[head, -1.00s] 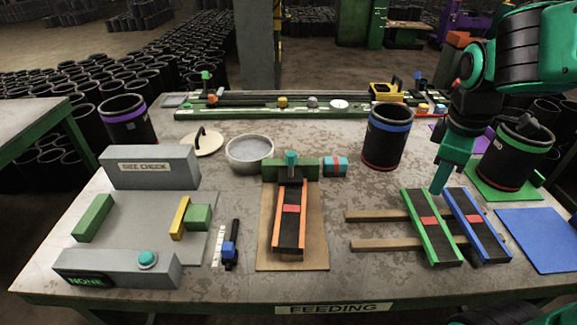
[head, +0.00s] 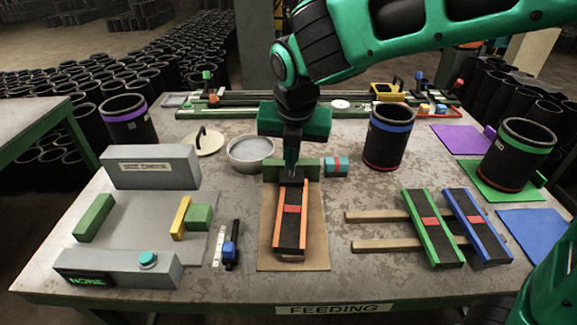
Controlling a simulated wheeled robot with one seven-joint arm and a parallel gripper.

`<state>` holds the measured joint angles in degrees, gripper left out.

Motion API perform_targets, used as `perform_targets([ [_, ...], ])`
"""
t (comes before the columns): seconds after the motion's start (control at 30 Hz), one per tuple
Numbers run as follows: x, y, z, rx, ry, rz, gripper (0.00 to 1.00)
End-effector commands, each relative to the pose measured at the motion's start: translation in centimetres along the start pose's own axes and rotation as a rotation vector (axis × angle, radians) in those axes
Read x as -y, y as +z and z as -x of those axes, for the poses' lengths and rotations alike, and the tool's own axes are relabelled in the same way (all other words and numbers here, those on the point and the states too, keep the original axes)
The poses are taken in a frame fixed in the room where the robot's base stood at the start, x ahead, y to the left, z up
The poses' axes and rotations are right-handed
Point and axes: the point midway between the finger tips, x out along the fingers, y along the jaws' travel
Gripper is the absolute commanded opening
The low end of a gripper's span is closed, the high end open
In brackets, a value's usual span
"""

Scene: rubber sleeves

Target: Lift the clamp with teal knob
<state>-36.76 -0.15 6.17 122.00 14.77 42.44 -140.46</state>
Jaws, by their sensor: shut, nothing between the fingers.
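The clamp with the teal knob is a green bar (head: 308,168) across the far end of the brown board (head: 315,245). Its knob is hidden behind my gripper. A black strip with orange edges (head: 291,225) and a red mark lies on the board, its far end at the clamp. My gripper (head: 291,172) points down right over the middle of the clamp, where the knob was visible before. Its fingers are shut with nothing between them. Whether the fingertips touch the knob cannot be told.
A teal block with a red band (head: 336,167) stands just right of the clamp, and a round metal dish (head: 251,153) to its left. A blue-banded sleeve (head: 388,137) stands farther right. Green-edged (head: 431,228) and blue-edged (head: 477,226) strips lie on wooden bars at right.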

Motion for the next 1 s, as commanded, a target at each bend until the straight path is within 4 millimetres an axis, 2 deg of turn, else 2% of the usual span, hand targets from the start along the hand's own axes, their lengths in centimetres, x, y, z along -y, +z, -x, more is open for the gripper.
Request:
perform_targets([
  [0.2,0.1,0.0,-0.1,-0.001,-0.001,-0.003,0.00],
  [0.37,0.1,0.0,-1.5,-0.001,-0.002,-0.004,0.00],
  [0.87,0.1,0.0,-10.4,-0.002,-0.003,-0.005,0.00],
  [0.9,0.1,1.0,-9.8,0.002,0.001,-0.008,0.00],
  [1.0,0.1,2.3,-9.2,0.002,0.001,-0.007,0.00],
])
